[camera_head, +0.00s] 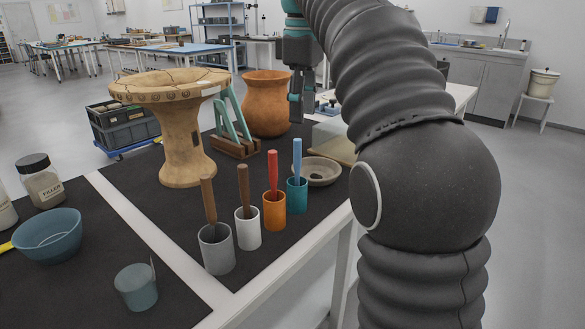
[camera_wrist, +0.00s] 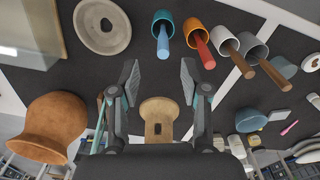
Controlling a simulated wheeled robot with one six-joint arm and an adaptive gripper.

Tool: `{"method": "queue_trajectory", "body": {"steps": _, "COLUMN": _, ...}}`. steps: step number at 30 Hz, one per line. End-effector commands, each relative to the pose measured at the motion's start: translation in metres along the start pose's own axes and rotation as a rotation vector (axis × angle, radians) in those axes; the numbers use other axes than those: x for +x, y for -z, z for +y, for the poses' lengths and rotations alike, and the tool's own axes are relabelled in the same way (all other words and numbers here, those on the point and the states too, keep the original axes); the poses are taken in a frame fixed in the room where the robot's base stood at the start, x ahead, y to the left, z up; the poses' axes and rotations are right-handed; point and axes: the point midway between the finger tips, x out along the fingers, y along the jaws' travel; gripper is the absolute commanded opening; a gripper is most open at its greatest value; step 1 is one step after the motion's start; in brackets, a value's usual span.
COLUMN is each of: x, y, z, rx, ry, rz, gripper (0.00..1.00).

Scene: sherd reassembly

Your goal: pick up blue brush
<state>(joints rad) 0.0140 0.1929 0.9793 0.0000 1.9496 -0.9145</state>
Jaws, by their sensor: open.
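The blue brush (camera_head: 297,160) stands handle up in a teal cup (camera_head: 297,195), the rightmost of a row of cups in the head view. In the wrist view the blue brush (camera_wrist: 163,40) and its teal cup (camera_wrist: 162,20) are at the top centre, handle pointing down the picture. My gripper (camera_head: 297,108) hangs above and behind the cups in the head view, apart from the brush. In the wrist view my gripper (camera_wrist: 158,75) has its fingers wide apart with nothing between them. The brush's lower end is hidden in the cup.
An orange cup (camera_head: 274,212) with a red brush stands close beside the teal cup; white and grey cups with brown-handled brushes follow to the left. A shallow grey dish (camera_head: 318,172) is close behind right. A clay pot (camera_head: 266,100) and a tall pedestal vessel (camera_head: 183,145) stand farther back.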

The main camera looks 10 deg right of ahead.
Motion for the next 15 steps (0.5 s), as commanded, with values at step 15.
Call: {"method": "queue_trajectory", "body": {"steps": 15, "x": 0.057, "y": 0.003, "z": 0.004, "rx": -0.042, "ry": 0.019, "rz": -0.014, "gripper": 0.46}}
